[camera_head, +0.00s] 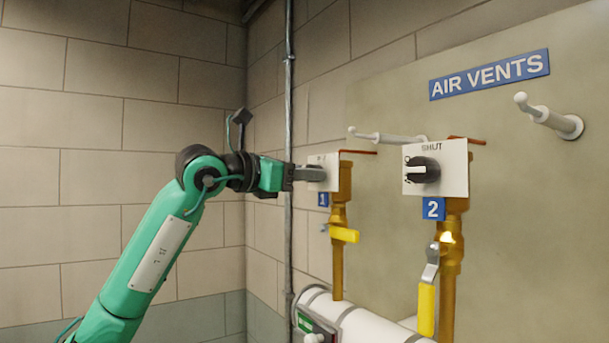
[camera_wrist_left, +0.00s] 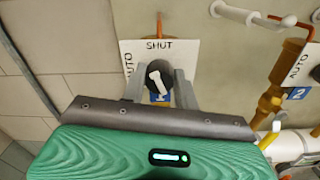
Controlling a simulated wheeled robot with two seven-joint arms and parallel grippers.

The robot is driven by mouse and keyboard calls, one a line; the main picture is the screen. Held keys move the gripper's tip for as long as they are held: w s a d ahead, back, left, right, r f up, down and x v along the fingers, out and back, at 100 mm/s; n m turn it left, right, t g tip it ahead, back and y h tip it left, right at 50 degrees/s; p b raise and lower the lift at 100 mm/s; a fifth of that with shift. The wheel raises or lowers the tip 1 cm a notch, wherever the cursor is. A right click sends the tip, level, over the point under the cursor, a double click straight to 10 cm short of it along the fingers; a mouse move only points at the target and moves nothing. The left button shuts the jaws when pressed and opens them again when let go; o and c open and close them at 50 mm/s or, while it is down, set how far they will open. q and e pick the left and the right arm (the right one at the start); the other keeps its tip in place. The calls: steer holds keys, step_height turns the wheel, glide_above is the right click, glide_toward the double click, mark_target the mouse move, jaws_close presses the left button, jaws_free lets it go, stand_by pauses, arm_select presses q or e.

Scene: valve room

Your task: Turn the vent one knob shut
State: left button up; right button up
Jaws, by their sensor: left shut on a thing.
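The vent one knob (camera_wrist_left: 158,72) is dark with a white pointer bar, on a white plate (camera_wrist_left: 187,52) marked SHUT at the top and AUTO at the left. The bar's upper end leans slightly left of the SHUT word. My left gripper (camera_wrist_left: 159,88) has one finger on each side of the knob and is shut on it. In the head view my left gripper (camera_head: 312,174) reaches the vent one plate (camera_head: 329,163) from the left and hides the knob. The blue label 1 (camera_head: 323,199) sits below. My right gripper is not in view.
The vent two knob (camera_head: 424,170) and its plate (camera_head: 455,170) are to the right, above a brass pipe. White pegs (camera_head: 548,115) stick out of the wall panel. Yellow lever handles (camera_head: 344,235) sit below, over a white pipe (camera_head: 365,328). A grey conduit (camera_head: 289,120) runs up the corner.

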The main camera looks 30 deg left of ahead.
arm_select(q)
steer(key=shift+f+m, duration=0.1)
steer(key=shift+m, duration=2.2)
steer(key=o, duration=1)
steer(key=shift+c, duration=0.2)
steer(key=b+v, duration=0.5)
steer(key=v, duration=0.8)
steer(key=shift+s+a, duration=0.2)
steer(key=shift+s, duration=0.15)
